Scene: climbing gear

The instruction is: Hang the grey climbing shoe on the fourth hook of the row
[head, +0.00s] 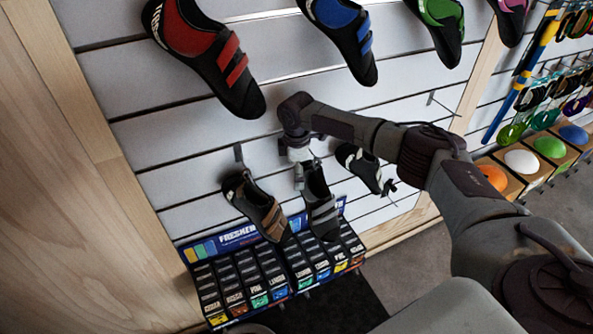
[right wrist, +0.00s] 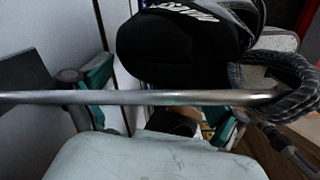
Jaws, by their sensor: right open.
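The grey climbing shoe (head: 320,208), black with grey straps, hangs toe down in the lower row, between two other shoes. My right gripper (head: 300,155) is open at its top; the fingertips are hard to make out there. In the right wrist view, the teal finger pads (right wrist: 160,100) stand apart on either side of a black shoe part with white lettering (right wrist: 180,45). A metal hook rod (right wrist: 140,97) crosses close to the camera, and a dark braided loop (right wrist: 285,85) is at its right end. My left gripper is out of view.
A brown-strapped shoe (head: 258,206) hangs just left, and another dark shoe (head: 360,166) right, partly behind my arm. Large red (head: 208,52), blue (head: 343,35) and green (head: 440,25) shoes hang above. A display box (head: 270,275) stands below.

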